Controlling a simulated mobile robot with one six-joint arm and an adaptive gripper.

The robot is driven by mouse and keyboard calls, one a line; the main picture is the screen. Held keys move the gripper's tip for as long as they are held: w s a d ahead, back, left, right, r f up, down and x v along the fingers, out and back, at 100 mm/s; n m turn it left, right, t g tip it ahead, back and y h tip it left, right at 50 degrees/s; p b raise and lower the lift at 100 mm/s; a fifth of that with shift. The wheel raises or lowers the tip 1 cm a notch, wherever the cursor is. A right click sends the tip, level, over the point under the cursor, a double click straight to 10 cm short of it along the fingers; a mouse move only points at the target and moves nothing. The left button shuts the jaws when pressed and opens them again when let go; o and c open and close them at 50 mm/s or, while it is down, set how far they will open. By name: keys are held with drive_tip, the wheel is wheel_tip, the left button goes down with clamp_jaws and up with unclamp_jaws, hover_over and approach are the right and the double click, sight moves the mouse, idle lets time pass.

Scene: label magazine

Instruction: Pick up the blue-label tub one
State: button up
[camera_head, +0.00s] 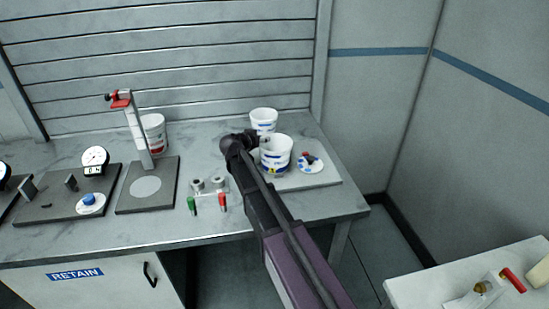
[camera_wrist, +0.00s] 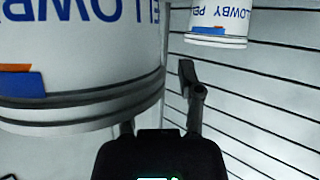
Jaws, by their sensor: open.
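A white tub (camera_head: 277,150) with blue lettering stands on the grey pad at the right of the bench. A second white tub with blue marks (camera_head: 263,117) stands just behind it. My gripper (camera_head: 246,143) is open and empty, close to the left side of the nearer tub. In the wrist view a large tub (camera_wrist: 80,60) with a blue and orange label fills the upper left, upside down. A smaller tub (camera_wrist: 218,22) with a similar label is at the top. One finger of my gripper (camera_wrist: 160,95) shows clearly; the other is mostly hidden by the large tub.
A red-marked tub (camera_head: 154,134) stands behind a stand with a red clamp (camera_head: 122,99). Small metal fittings (camera_head: 208,186) with green and red handles lie at the front. A slatted wall (camera_head: 180,60) closes the back.

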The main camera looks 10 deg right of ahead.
clamp_jaws()
drive_tip(key=shift+r, duration=0.25)
wheel_tip(320, 180, up, 3)
drive_tip(key=p, duration=0.3)
drive_tip(key=shift+p, duration=0.3)
drive_tip(key=s+a+r+p, duration=0.1)
drive_tip(key=s, duration=1.5)
drive_tip(key=shift+a+r, duration=0.25)
